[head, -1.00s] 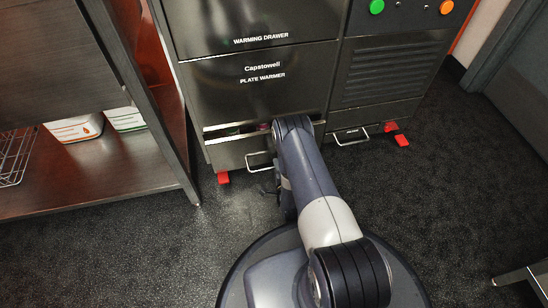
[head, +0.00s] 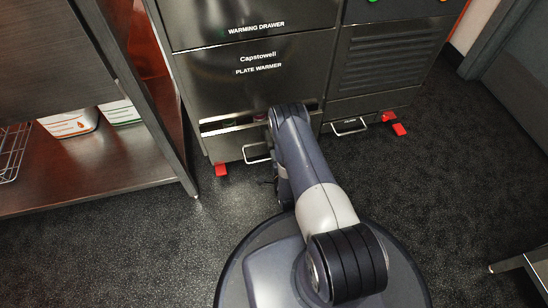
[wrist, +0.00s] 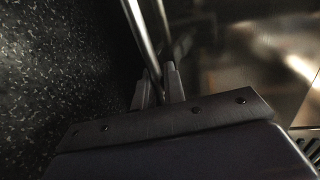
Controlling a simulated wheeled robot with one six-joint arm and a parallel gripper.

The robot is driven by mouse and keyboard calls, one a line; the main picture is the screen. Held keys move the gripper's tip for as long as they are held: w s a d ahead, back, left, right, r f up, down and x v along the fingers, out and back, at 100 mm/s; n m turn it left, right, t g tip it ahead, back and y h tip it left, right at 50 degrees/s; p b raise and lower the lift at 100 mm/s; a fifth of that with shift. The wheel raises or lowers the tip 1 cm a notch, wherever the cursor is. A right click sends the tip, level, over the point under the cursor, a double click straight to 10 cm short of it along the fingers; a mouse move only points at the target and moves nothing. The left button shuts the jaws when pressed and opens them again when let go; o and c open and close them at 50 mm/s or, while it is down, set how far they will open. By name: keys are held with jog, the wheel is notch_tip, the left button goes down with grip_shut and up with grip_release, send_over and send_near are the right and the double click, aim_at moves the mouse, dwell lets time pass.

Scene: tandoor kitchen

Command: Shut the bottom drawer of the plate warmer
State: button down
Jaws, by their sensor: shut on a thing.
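The plate warmer (head: 250,95) is a dark steel cabinet in the upper middle of the head view. Its bottom drawer (head: 228,147) stands a little way out, with a narrow gap open along its top. Its silver bar handle (head: 254,158) is partly hidden behind my arm. In the wrist view the handle (wrist: 139,30) runs down to between the fingers of my gripper (wrist: 158,88), which is shut on it. In the head view my arm hides most of the gripper and the drawer's right end.
A second low handle (head: 350,131) is on the unit to the right. Red feet (head: 221,169) stick out at the floor. A steel shelf unit (head: 95,185) stands close on the left, holding white tubs (head: 72,122).

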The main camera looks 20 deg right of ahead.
jog(key=shift+r+x, duration=0.2)
jog(key=shift+x, duration=0.85)
jog(key=shift+r+x, duration=0.25)
jog(key=shift+x, duration=0.75)
jog(key=shift+w, duration=0.1)
jog(key=c, duration=1.6)
grip_release()
jog(key=shift+o, duration=0.2)
jog(key=shift+r, duration=0.1)
